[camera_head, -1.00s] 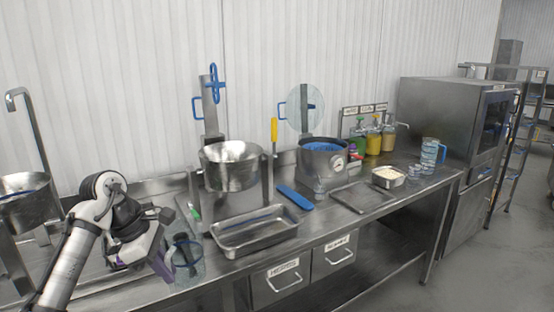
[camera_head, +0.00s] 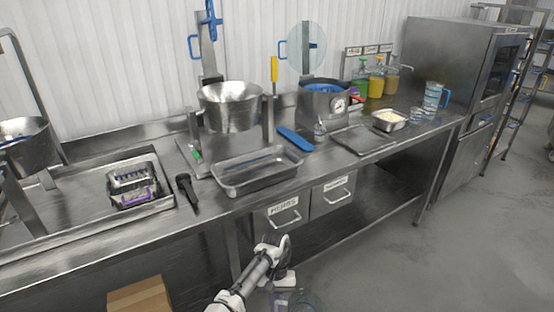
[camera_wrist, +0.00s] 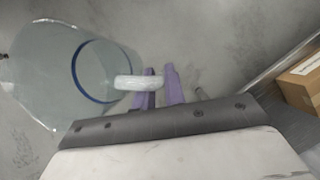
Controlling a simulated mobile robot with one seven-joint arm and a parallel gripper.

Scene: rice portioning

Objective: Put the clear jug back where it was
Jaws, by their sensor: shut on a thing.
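The clear jug (camera_wrist: 38,75) fills the left of the wrist view, with a blue ring at its rim and a pale handle (camera_wrist: 138,82). My gripper (camera_wrist: 158,86) has purple fingers shut on that handle. In the head view, my gripper (camera_head: 281,298) is at the bottom edge, in front of the counter and below its top. The jug is faint there and partly cut off by the frame edge. Grey floor shows behind the jug in the wrist view. Whether anything is in the jug I cannot tell.
The steel counter (camera_head: 80,250) carries a tray (camera_head: 257,185), a funnel-shaped bowl (camera_head: 231,112), a pot (camera_head: 322,104), a rice pan (camera_head: 408,122) and a blue-handled measuring jug (camera_head: 432,97). A sink basket (camera_head: 130,178) stands left. A cardboard box (camera_head: 140,300) is below. Floor at right is clear.

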